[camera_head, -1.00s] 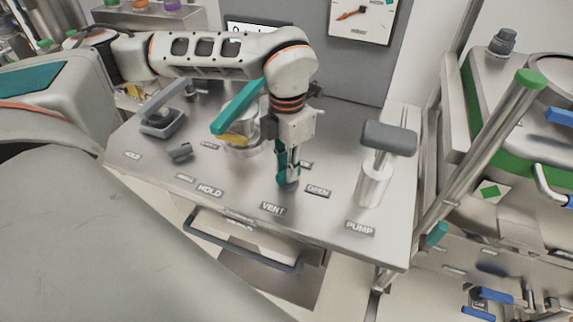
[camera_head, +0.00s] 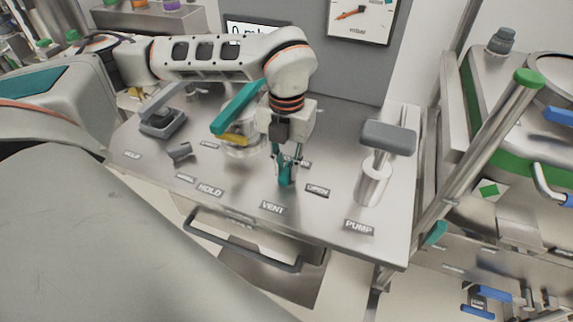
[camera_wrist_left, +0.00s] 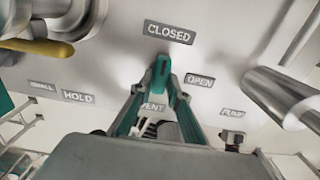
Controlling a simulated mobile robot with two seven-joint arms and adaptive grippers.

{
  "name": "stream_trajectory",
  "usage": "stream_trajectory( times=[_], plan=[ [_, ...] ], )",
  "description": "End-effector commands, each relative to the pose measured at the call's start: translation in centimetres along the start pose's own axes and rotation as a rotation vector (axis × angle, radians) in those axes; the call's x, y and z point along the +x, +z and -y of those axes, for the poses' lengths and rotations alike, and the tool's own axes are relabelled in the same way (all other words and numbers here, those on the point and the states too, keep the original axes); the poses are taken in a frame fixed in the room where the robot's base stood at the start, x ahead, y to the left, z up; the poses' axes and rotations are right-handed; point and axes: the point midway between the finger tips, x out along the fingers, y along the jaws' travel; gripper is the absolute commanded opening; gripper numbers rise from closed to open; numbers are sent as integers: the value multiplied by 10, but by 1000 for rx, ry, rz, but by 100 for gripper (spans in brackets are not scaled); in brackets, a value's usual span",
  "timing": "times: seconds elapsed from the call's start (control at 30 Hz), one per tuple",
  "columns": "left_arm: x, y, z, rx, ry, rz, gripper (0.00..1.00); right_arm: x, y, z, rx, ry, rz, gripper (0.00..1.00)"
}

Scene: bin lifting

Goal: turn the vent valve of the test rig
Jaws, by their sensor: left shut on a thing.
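The vent valve shows as a teal handle (camera_head: 286,174) behind the VENT label (camera_head: 273,207) on the grey test rig's panel (camera_head: 330,215). In the left wrist view the teal handle (camera_wrist_left: 161,70) stands between my fingertips, just below the CLOSED label (camera_wrist_left: 169,31). The OPEN label (camera_wrist_left: 200,80) is to its right. My left gripper (camera_head: 287,165) reaches down from above and is shut on the handle; in the wrist view its fingers (camera_wrist_left: 160,88) touch it from both sides. The lower part of the valve is hidden by the fingers. My right gripper is not in view.
A pump with a grey T-handle (camera_head: 388,138) stands close on the right. A teal lever (camera_head: 238,108) and a yellow one (camera_head: 232,140) are left of my gripper. A dial gauge (camera_head: 362,15) hangs behind. A drawer handle (camera_head: 240,245) is at the front.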

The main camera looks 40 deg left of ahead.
Motion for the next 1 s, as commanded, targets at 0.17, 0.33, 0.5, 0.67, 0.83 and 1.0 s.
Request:
stream_trajectory(
  times=[0.17, 0.33, 0.5, 0.67, 0.83, 1.0],
  plan=[
    [0, 0, 0, -7, 0, 0, 0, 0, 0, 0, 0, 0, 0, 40],
    [0, 0, 0, -7, 0, 0, 0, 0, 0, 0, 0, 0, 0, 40],
    [0, 0, 0, -6, 0, 1, 33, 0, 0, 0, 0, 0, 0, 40],
    [0, 0, 0, -6, 0, 0, 33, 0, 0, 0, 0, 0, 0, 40],
    [-2, 0, 0, -5, 0, 1, 33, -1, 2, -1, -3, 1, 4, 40],
    [-19, 1, 0, -5, -1, 5, 33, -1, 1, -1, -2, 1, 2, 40]
  ],
)
